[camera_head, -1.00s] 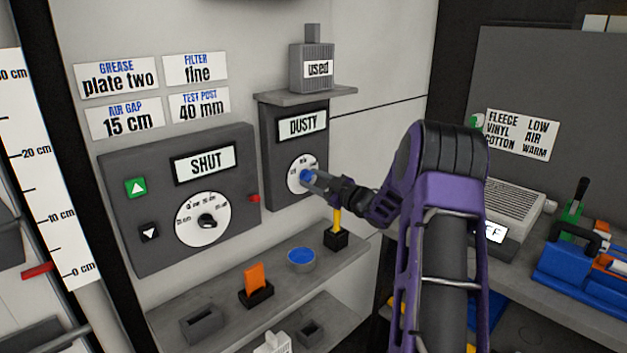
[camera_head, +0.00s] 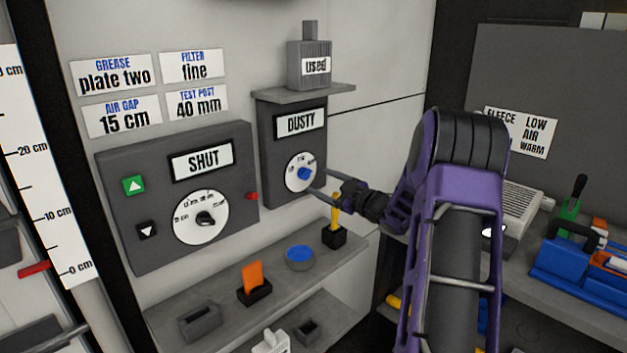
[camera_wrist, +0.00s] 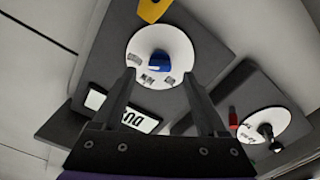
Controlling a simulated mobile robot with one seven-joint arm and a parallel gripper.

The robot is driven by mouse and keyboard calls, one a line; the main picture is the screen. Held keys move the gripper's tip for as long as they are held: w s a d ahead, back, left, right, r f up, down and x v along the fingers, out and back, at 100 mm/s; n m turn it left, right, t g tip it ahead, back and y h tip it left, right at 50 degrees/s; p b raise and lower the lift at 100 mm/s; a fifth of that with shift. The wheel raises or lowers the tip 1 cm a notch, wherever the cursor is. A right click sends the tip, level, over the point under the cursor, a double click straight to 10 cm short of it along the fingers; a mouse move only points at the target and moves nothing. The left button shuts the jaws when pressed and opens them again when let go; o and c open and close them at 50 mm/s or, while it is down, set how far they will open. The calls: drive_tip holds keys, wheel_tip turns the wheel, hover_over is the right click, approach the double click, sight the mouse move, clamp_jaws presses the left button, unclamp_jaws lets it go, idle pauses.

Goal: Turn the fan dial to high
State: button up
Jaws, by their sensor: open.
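The fan dial is a white disc (camera_head: 293,184) with a blue knob (camera_head: 304,174), on the dark panel (camera_head: 268,150) below a screen reading DUSTY (camera_head: 301,122). The dial's small lettering is too small to read for certain. My gripper (camera_head: 324,183) is open and empty, just to the right of the knob and apart from it. In the wrist view, my open gripper (camera_wrist: 160,85) has its two fingers spread below the blue knob (camera_wrist: 159,61), with nothing between the tips.
A larger control box (camera_head: 120,215) with a SHUT screen (camera_head: 202,160) and a black-knobbed dial stands to the left. A used canister (camera_head: 309,65) sits on a small shelf above.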

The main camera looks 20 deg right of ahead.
drive_tip(key=v, duration=1.2)
drive_tip(key=shift+s, duration=0.3)
drive_tip(key=shift+d+r, duration=0.1)
